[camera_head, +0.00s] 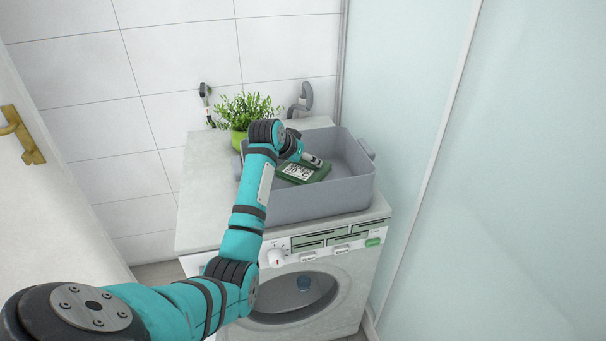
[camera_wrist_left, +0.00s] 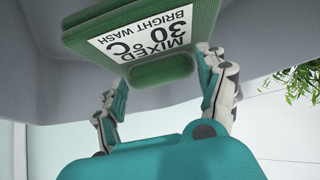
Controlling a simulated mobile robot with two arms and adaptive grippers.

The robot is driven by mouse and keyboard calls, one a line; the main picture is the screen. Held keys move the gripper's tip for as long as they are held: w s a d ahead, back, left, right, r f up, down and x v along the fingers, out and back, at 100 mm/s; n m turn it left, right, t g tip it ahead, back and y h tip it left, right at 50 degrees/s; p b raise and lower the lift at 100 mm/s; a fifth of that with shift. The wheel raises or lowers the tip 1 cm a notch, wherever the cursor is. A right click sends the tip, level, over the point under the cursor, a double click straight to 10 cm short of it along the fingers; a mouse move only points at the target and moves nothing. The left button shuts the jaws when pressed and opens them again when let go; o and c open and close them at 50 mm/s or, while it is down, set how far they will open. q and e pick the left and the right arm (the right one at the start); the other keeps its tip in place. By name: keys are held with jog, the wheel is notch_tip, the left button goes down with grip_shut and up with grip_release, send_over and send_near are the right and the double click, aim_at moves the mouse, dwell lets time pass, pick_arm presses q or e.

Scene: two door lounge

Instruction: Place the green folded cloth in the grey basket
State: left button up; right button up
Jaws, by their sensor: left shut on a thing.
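The green folded cloth (camera_head: 303,170) has a white label and shows inside the outline of the grey basket (camera_head: 322,203). My left gripper (camera_head: 312,161) is shut on the cloth. In the left wrist view, the cloth (camera_wrist_left: 163,70) sits between the two fingers, its label reading "MIXED 30 °C BRIGHT WASH". Grey basket walls (camera_wrist_left: 262,50) surround it there. The arm hides the basket's left part, and I cannot tell whether the cloth touches the basket floor. My right gripper is not in view.
The basket stands on a white washing machine (camera_head: 318,262). A leafy plant in a green pot (camera_head: 239,138) stands behind it at the left. A frosted glass panel (camera_head: 500,180) is close on the right. A door with a brass handle (camera_head: 22,137) is at the left. The machine top left of the basket is clear.

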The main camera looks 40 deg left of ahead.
aim_at(301, 170)
pick_arm(q)
notch_tip(301, 170, down, 5)
jog(key=shift+r, duration=0.1)
jog(key=shift+d, duration=0.1)
jog(key=o, duration=1.2)
jog(key=shift+f, duration=0.2)
jog(key=shift+r, duration=0.2)
jog(key=v, duration=1.2)
